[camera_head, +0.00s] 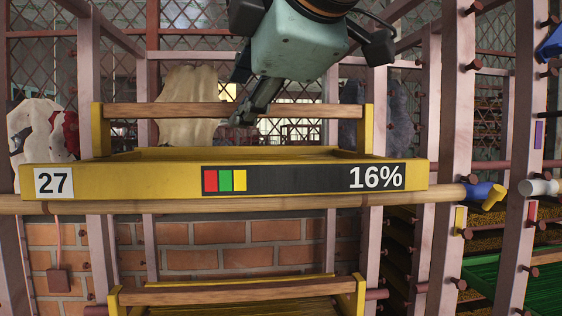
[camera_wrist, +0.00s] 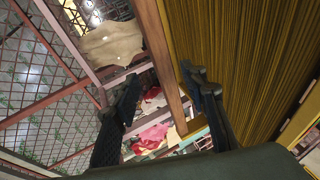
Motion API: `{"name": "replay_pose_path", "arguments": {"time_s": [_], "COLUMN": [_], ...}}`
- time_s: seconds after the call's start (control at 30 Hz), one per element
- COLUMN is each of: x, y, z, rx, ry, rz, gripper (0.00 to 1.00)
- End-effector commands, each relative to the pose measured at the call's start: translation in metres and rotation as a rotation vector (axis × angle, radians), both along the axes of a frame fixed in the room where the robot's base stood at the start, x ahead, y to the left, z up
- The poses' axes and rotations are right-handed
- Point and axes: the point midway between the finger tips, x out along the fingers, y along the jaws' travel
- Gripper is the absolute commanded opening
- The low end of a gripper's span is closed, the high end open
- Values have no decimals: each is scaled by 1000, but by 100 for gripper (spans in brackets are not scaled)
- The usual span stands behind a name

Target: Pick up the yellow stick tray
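The yellow stick tray (camera_head: 130,178) rests on a horizontal wooden pole, its front marked "27" and "16%". A wooden handle bar (camera_head: 180,110) joins its two yellow end posts. My gripper (camera_head: 244,116) reaches down from above at the middle of this bar. In the wrist view, my gripper (camera_wrist: 160,84) is open, with one finger on each side of the handle bar (camera_wrist: 157,45) and gaps visible. Yellow-brown sticks (camera_wrist: 240,60) fill the tray to the right. I cannot tell whether either finger touches the bar.
The wooden pole (camera_head: 300,198) lies across the rack. A second yellow tray (camera_head: 235,297) sits lower in front of a brick wall (camera_head: 190,258). Pink rack posts (camera_head: 452,130) with pegs stand on the right. A blue and yellow peg-like piece (camera_head: 485,193) sits near the pole's right end.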

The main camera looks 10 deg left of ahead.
Motion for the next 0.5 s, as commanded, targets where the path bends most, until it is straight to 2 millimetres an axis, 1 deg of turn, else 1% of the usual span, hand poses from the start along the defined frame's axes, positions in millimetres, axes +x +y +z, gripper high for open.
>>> {"name": "replay_pose_path", "arguments": {"time_s": [0.17,0.3,0.5], "x": [21,34,37], "y": [9,17,18], "z": [-15,-19,-21], "rx": [-4,-1,-1], "ry": [2,0,0], "rz": [2,0,0], "gripper": [40,40,40]}}
